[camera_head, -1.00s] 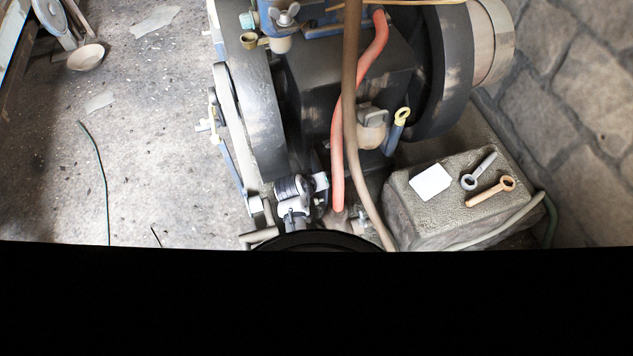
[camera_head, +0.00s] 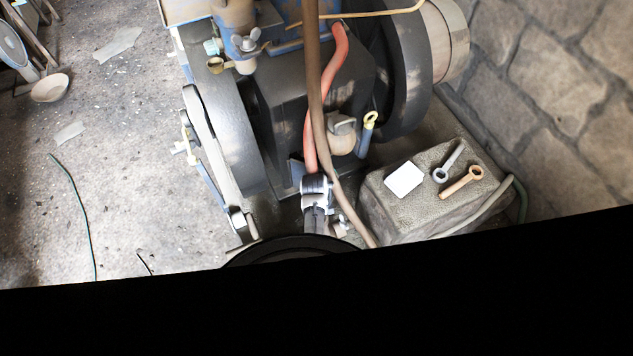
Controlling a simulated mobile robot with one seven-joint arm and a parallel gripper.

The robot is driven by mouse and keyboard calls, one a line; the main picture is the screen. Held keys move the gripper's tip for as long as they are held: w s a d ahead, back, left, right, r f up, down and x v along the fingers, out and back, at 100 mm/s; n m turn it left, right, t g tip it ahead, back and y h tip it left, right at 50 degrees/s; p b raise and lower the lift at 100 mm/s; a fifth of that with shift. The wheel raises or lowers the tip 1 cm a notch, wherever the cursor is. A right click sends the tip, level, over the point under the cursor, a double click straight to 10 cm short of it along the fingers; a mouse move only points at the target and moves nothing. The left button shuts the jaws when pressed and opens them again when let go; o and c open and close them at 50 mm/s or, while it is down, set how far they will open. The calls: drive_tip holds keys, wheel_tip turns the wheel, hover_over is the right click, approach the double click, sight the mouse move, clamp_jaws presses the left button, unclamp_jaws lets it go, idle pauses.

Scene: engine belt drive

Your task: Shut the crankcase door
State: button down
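The engine's dark crankcase (camera_head: 285,110) stands in the upper middle of the head view, between two large dark wheels. I cannot pick out the crankcase door clearly, nor tell how far it stands open. A small blue-grey plate edge (camera_head: 296,172) shows low on the crankcase, just left of the red hose. My gripper (camera_head: 314,181), white and dark, is at the lower front of the engine, close to this plate and the hose foot. Its fingers are too small and hidden to tell whether they are open or touching anything.
A red hose (camera_head: 326,90) and a brown pipe (camera_head: 313,60) run down past the crankcase. A stone block (camera_head: 415,215) at right bears a white card (camera_head: 404,180) and two wrenches (camera_head: 461,183). A stone wall (camera_head: 560,110) bounds the right; floor at left is mostly clear.

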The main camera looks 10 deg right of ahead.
drive_tip(key=shift+w+d, duration=0.4)
drive_tip(key=shift+w, duration=0.05)
drive_tip(key=shift+s, duration=0.1)
idle(0.4)
